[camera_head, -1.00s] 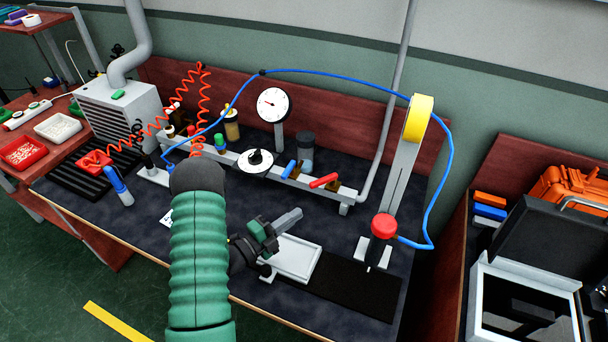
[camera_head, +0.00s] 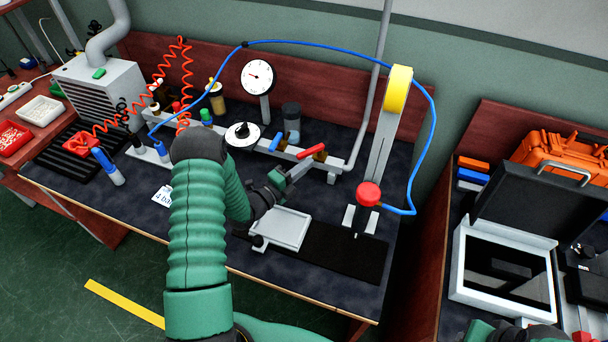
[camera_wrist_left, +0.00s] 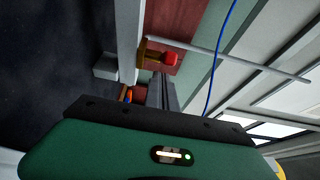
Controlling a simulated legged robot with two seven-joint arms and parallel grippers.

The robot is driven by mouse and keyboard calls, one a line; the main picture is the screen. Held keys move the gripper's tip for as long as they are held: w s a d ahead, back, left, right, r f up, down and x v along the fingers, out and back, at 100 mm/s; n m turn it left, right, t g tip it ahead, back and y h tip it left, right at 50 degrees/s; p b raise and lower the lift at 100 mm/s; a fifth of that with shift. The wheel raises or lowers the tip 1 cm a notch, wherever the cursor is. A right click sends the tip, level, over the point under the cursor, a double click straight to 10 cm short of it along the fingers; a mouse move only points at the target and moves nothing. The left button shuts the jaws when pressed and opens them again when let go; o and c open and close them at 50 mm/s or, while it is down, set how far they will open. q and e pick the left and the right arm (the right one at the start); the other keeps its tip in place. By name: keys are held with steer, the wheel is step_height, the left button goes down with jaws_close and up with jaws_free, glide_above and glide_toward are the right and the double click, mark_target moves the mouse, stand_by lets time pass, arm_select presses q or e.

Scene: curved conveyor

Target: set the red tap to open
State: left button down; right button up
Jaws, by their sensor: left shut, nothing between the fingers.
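The red tap (camera_head: 311,151) is a red lever on a brass valve, on the light rail (camera_head: 262,149) along the bench. Its lever lies at an angle across the rail. My left gripper (camera_head: 306,165) is shut and empty, its fingertips close to the near side of the red tap. I cannot tell whether they touch it. In the left wrist view, the red tap (camera_wrist_left: 171,59) shows just beyond the fingers (camera_wrist_left: 162,92). My right gripper's fingers are not seen.
A blue tap (camera_head: 276,141) stands left of the red one. A grey tray (camera_head: 281,230) lies below my gripper. A post with a red button (camera_head: 369,193) stands to the right.

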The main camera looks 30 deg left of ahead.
arm_select(q)
steer(key=shift+w+a, duration=0.15)
steer(key=shift+a, duration=0.3)
steer(key=shift+a+f, duration=0.1)
steer(key=a+m+h+b, duration=0.1)
steer(key=b, duration=0.2)
steer(key=w+a+m+g+h+b, duration=0.1)
steer(key=a+h+b, duration=0.1)
steer(key=b, duration=0.1)
steer(key=w+a+m+h+b, duration=0.1)
steer(key=a+b, duration=0.1)
steer(key=b, duration=0.1)
steer(key=shift+w+a+f+g+h, duration=0.1)
steer(key=shift+w+g+h, duration=0.05)
steer(key=shift+g+h, duration=0.15)
steer(key=shift+w+a+b, duration=0.25)
steer(key=shift+w+b, duration=0.05)
steer(key=shift+a+r, duration=0.1)
steer(key=shift+r, duration=0.2)
